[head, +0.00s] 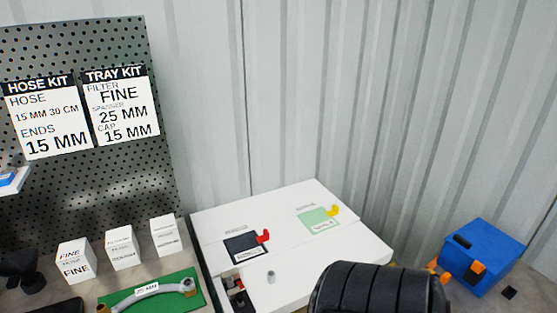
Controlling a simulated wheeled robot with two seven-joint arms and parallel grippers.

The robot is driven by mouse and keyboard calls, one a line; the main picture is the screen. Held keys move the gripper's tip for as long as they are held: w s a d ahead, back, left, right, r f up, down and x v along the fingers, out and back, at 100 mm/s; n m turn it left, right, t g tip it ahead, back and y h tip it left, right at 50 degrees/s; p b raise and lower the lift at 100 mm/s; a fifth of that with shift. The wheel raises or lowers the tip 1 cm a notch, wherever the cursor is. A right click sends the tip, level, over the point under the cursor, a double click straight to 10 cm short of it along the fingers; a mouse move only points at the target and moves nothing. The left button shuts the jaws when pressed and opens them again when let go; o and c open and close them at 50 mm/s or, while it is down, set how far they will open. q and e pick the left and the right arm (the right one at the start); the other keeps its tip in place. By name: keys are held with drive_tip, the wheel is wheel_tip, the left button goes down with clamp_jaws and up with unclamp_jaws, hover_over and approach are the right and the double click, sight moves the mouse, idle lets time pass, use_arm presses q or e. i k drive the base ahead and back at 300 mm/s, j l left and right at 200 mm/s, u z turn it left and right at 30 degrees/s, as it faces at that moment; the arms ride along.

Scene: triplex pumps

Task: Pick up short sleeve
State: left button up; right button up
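A small grey cylinder (271,277), which may be the short sleeve, stands upright on the front part of the white panel (345,250). It is too small for me to be sure what it is. A black ribbed part, probably a link of my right arm, covers the panel's lower right corner. My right gripper is not in view. A dark shape (20,272) at the left edge may be part of my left gripper; its fingers cannot be made out. Nothing is seen held.
The panel has a black plate (246,247) with a red hook and a green plate (318,219) with a yellow hook. A hose (150,291) lies on a green mat (182,281). White boxes (120,247) stand behind it. A blue box (482,255) is at right.

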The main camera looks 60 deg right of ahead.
sight(229, 280)
drive_tip(key=z, duration=1.55)
